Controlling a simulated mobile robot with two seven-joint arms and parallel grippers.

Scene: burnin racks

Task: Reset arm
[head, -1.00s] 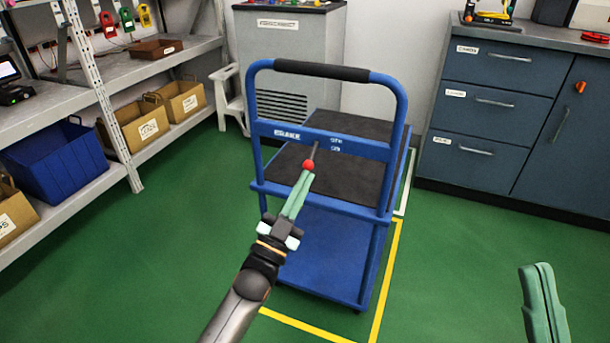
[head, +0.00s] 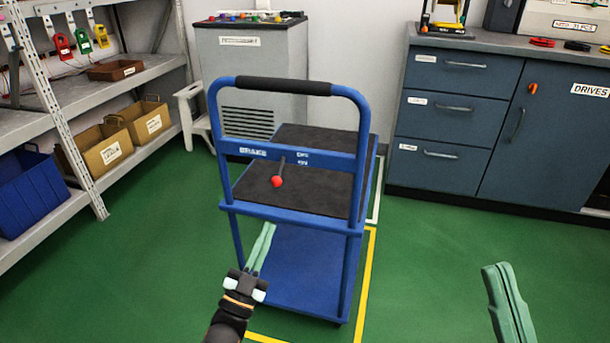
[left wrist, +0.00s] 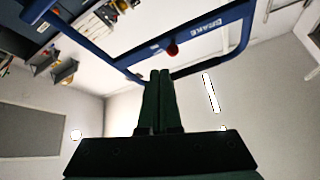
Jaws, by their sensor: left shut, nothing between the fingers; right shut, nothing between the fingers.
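A blue cart (head: 228,183) stands in the middle of the head view. Its front crossbar has a BRAKE label and a dark lever tipped with a red knob (head: 277,181). The knob hangs just below the crossbar; the knob also shows in the left wrist view (left wrist: 172,49). My left gripper (head: 268,227) is shut and empty, in front of the cart and below the knob in the picture, apart from it. Its green fingers are together in the left wrist view (left wrist: 160,75). My right gripper (head: 496,266) is shut and empty at lower right, over green floor.
Shelving with a blue bin (head: 30,193) and cardboard boxes (head: 98,155) stands at left. A grey cabinet (head: 250,60) is behind the cart. A dark blue drawer cabinet (head: 455,110) stands at back right. Green floor is open right of the cart.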

